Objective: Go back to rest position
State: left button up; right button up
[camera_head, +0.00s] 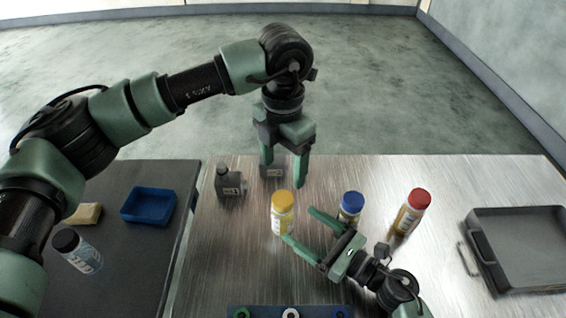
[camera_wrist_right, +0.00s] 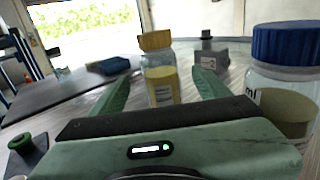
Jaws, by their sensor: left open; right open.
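My left gripper (camera_head: 285,168) is open and points down above the back of the metal table, with a dark bottle (camera_head: 272,172) partly hidden behind it. My right gripper (camera_head: 298,232) is open and low over the table. The yellow-capped bottle (camera_head: 282,212) stands upright in front of its fingers. In the right wrist view that bottle (camera_wrist_right: 158,70) shows between the two fingers (camera_wrist_right: 160,95), with no finger seen closed on it. The blue-capped bottle (camera_head: 350,206) stands just beyond the right gripper, partly hidden by it. It looms at the right of the wrist view (camera_wrist_right: 285,80).
A red-capped bottle (camera_head: 411,212) and a grey tray (camera_head: 520,245) stand to the right. Another dark bottle (camera_head: 230,182) stands at the back left. A rack (camera_head: 265,311) lies at the front edge. The dark side table (camera_head: 130,240) holds a blue bin (camera_head: 148,205), a sponge-like block (camera_head: 86,213) and a black-capped bottle (camera_head: 78,250).

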jog(key=shift+s+d, duration=0.3)
